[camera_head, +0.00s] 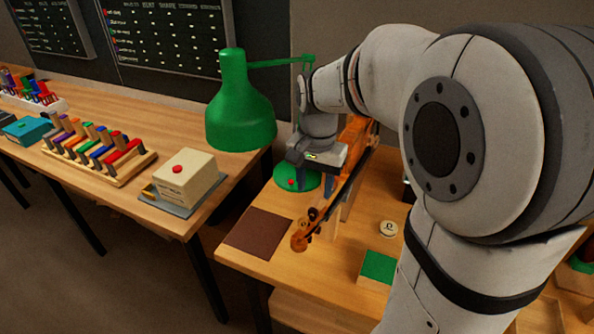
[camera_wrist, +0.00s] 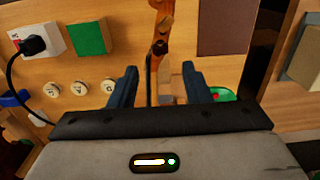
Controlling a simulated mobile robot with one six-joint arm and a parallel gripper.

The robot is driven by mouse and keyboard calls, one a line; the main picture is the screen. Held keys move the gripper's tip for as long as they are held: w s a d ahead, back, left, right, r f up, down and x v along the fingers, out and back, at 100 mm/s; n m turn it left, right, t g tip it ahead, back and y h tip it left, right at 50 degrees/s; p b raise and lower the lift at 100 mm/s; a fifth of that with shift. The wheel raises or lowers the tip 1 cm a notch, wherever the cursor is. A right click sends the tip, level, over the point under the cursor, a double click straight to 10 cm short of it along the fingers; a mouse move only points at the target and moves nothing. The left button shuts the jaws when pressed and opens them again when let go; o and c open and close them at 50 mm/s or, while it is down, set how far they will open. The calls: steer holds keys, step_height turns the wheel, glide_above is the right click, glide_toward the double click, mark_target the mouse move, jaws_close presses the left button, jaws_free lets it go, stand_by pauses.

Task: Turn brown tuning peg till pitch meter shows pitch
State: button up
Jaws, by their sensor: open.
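The violin's orange-brown scroll and neck (camera_head: 300,236) extend over the bench's front part in the head view. Small dark pegs (camera_head: 313,214) show near the scroll, but I cannot tell which one is the brown tuning peg. In the wrist view the neck (camera_wrist: 163,20) runs down from the top centre, with a dark peg (camera_wrist: 160,47) on it. My gripper (camera_wrist: 160,84) is open, its two blue fingers apart on either side of the neck line. The peg lies beyond the fingertips, and nothing is held. I cannot make out a pitch meter in either view.
A green lamp (camera_head: 240,105) hangs left of my arm. A brown mat (camera_head: 258,233), green square (camera_head: 377,267) and round lettered disc (camera_head: 388,228) lie on the bench. A black-plugged white socket (camera_wrist: 38,42) is at left.

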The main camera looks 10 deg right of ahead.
mark_target(313, 209)
step_height(313, 209, down, 8)
steer(key=shift+r+p, duration=0.2)
steer(key=shift+p, duration=0.1)
steer(key=shift+c, duration=0.4)
